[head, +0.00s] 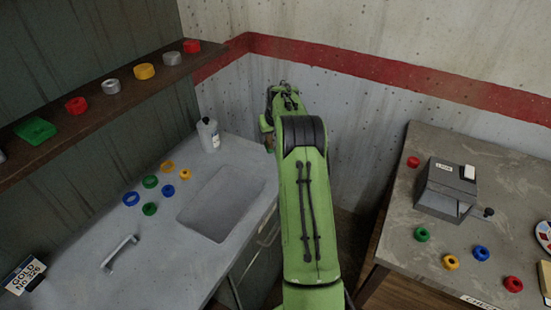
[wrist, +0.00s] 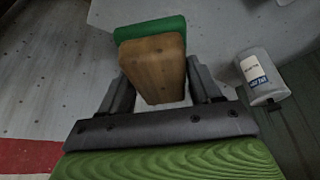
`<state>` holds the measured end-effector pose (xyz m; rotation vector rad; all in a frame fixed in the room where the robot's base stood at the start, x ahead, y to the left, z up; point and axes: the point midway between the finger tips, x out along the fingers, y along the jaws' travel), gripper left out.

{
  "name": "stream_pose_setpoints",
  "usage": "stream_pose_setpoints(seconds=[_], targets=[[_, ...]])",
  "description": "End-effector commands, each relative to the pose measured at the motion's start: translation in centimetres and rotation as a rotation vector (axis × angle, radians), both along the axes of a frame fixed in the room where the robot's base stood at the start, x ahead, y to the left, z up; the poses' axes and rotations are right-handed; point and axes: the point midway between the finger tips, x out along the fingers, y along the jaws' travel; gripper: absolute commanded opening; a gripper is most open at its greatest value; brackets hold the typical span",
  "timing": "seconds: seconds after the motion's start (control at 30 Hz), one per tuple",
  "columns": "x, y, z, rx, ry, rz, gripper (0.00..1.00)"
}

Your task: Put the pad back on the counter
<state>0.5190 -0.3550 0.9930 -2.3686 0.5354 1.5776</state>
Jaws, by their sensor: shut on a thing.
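My gripper (wrist: 157,80) is shut on the pad (wrist: 152,62), a brown block with a green layer along its far side. The pad sits between both fingers in the wrist view. In the head view my gripper is mostly hidden behind my green arm, and only a small brown part shows at its left. The grey counter (head: 85,255) with a sunken sink is at the left in the head view. The pad is held close to the counter's right back end, near the bottle; I cannot tell whether it touches anything.
A grey-white bottle (head: 208,134) stands at the counter's back corner; it also shows in the wrist view (wrist: 262,75). Several coloured rings lie left of the sink (head: 220,202). A shelf (head: 92,115) hangs above. A second table (head: 405,200) with a grey machine stands right.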

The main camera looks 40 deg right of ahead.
Motion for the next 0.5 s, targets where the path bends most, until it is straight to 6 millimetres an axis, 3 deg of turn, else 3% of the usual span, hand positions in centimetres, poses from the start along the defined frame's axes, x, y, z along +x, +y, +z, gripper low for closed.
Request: stream_pose_setpoints(seconds=[0.1, 0.5], targets=[[0.0, 0.2, -2.8, 0.004, 0.006, 0.009, 0.35], [-0.1, 0.1, -9.6, 0.003, 0.004, 0.004, 0.35]])
